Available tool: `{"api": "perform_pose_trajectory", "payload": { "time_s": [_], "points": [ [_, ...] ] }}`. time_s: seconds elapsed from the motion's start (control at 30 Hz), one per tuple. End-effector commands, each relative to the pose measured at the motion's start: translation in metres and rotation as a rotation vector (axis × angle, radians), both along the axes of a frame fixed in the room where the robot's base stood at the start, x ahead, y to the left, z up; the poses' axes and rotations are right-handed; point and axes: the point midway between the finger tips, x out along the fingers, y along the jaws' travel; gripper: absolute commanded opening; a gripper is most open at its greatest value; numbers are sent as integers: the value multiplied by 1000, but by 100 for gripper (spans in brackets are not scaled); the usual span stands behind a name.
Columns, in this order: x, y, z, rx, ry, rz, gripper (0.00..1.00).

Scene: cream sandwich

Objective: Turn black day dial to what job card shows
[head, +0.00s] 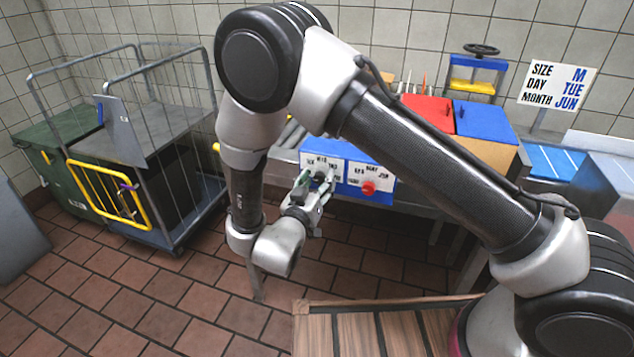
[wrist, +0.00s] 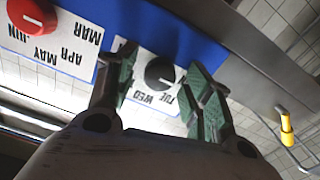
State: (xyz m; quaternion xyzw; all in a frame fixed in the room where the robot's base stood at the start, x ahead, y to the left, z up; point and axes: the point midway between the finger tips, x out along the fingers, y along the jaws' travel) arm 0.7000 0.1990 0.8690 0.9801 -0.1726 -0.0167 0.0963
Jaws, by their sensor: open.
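The black day dial (wrist: 160,73) sits on a white panel of a blue box, with WED and TUE readable upside down beside it in the wrist view. Its pointer is too small to read surely. My gripper (wrist: 165,68) is open, its green-padded fingers on either side of the dial in the picture; I cannot tell whether they touch it. In the head view my gripper (head: 316,181) is at the front of the blue box and partly hides the dial. The job card (head: 557,84) reads SIZE M, DAY TUE, MONTH JUN.
A red month dial (head: 368,188) is right of the black dial in the head view, and it also shows in the wrist view (wrist: 33,15). Red and blue bins (head: 484,120) stand behind. A wire cage trolley (head: 150,110) is at left. The tiled floor between is clear.

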Motion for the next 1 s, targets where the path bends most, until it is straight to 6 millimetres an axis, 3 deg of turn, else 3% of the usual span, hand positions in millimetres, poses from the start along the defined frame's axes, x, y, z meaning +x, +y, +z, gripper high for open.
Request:
{"api": "perform_pose_trajectory", "payload": {
  "time_s": [0.17,0.4,0.43,0.73,1.0],
  "points": [
    [0,0,0,0,0,0,51],
    [0,0,0,0,0,0,8],
    [0,0,0,0,0,0,5],
    [0,0,0,29,-10,1,5],
    [0,0,0,172,-62,1,5]
  ]
}}
